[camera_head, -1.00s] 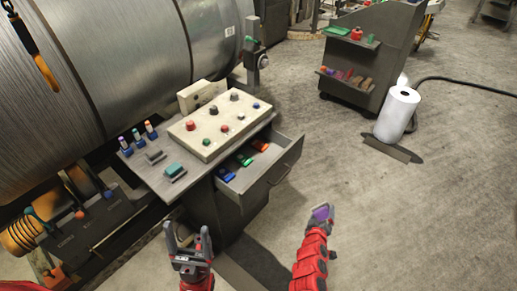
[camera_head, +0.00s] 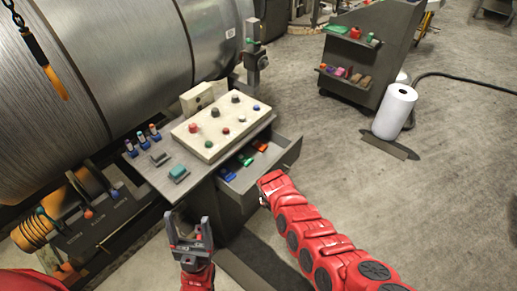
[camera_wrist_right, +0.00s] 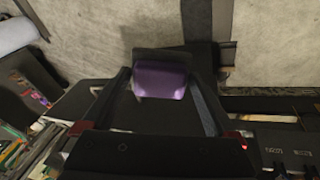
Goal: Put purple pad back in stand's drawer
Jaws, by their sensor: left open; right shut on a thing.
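The purple pad (camera_wrist_right: 160,82) is between the fingers of my right gripper (camera_wrist_right: 163,92) in the right wrist view, and the gripper is shut on it. In the head view my red right arm reaches to the front of the stand's open drawer (camera_head: 288,158); its wrist hides the pad and the fingers. The drawer holds a blue pad (camera_head: 227,174), a green pad (camera_head: 245,160) and an orange pad (camera_head: 260,145). My left gripper (camera_head: 190,232) is open and empty, in front of the stand (camera_head: 150,178) and lower than its top.
A control box (camera_head: 213,128) with several knobs sits on the stand top, beside a teal block (camera_head: 179,172). A large metal cylinder (camera_head: 130,60) is behind. A cart (camera_head: 370,50) and a white roll (camera_head: 394,112) stand at the right. The floor right of the drawer is clear.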

